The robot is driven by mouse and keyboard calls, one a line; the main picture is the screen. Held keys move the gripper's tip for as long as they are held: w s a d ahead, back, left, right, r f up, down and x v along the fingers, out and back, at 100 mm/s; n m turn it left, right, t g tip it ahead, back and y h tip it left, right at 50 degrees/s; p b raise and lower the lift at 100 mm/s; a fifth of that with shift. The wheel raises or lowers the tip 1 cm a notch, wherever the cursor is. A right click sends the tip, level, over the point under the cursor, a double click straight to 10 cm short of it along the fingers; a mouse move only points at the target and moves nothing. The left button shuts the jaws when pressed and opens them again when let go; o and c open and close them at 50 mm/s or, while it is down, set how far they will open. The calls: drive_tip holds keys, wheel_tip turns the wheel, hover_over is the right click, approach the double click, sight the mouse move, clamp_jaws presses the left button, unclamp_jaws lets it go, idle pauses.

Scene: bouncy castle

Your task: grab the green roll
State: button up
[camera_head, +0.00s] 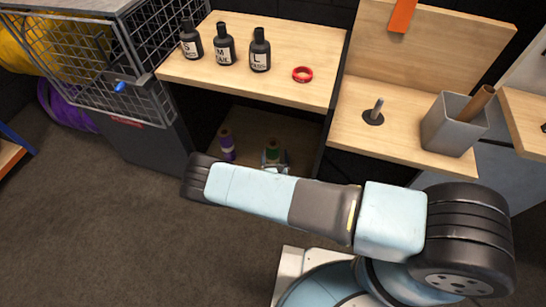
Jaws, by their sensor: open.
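The green roll (272,148) stands upright on the low shelf inside the wooden unit, and its lower part is hidden. A small grey part of my gripper (274,162) shows right at the roll, just above my pale blue arm. The jaws are open. The arm hides most of the gripper, so I cannot tell whether the roll is between the fingers or touching them.
A purple roll (227,145) stands left of the green one on the low shelf (250,124). A wire cage (80,60) stands left. A grey holder (452,125) stands right.

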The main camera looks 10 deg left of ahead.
sight(272, 144)
drive_tip(key=x, duration=0.5)
drive_tip(key=shift+s+a+r, duration=0.15)
drive_tip(key=shift+a+r, duration=0.1)
drive_tip(key=shift+c, duration=0.2)
clamp_jaws()
idle(0.5)
